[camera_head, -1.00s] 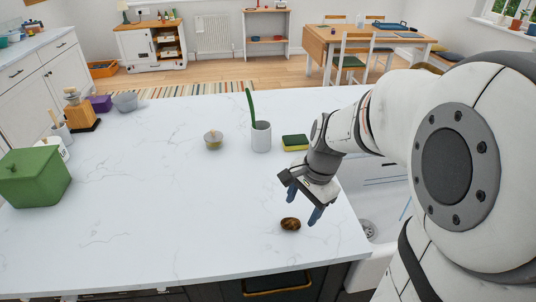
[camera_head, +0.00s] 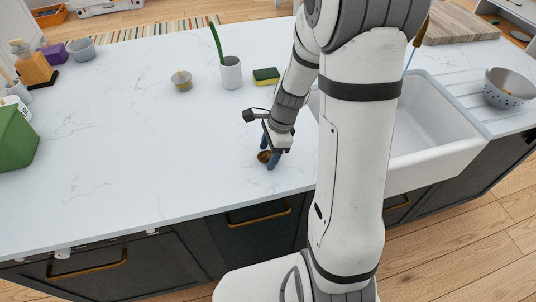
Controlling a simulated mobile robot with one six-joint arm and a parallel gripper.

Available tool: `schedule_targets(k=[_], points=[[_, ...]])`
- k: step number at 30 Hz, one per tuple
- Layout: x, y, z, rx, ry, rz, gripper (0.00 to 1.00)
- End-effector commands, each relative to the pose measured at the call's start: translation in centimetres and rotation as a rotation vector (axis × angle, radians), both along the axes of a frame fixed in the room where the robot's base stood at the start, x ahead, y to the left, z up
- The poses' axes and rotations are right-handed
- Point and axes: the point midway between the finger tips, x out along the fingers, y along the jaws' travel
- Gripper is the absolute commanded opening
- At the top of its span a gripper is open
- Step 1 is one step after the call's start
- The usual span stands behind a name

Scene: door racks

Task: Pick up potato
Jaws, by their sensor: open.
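The potato (camera_head: 263,156) is a small brown lump on the white marble counter, close to the front edge and left of the sink. My gripper (camera_head: 268,159) points down at it with its blue fingers open. One finger stands in front of the potato and hides part of it. The fingertips are down near the counter, around or right beside the potato; I cannot tell whether they touch it.
A white sink (camera_head: 435,125) lies to the right. A yellow-green sponge (camera_head: 266,76), a white cup (camera_head: 231,74) with a green plant and a small lidded pot (camera_head: 181,80) stand behind. A green box (camera_head: 14,138) is at left. The counter's middle is clear.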

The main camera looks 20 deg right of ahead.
Motion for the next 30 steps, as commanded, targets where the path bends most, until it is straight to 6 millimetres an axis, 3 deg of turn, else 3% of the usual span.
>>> schedule_targets(k=[7,24,30], points=[[-0.02,0.08,-0.21,0.0,0.0,0.001,0.61],[-0.02,0.11,-0.17,0.0,-0.001,0.002,0.14],[-0.02,0.12,-0.14,0.0,-0.001,0.002,0.13]])
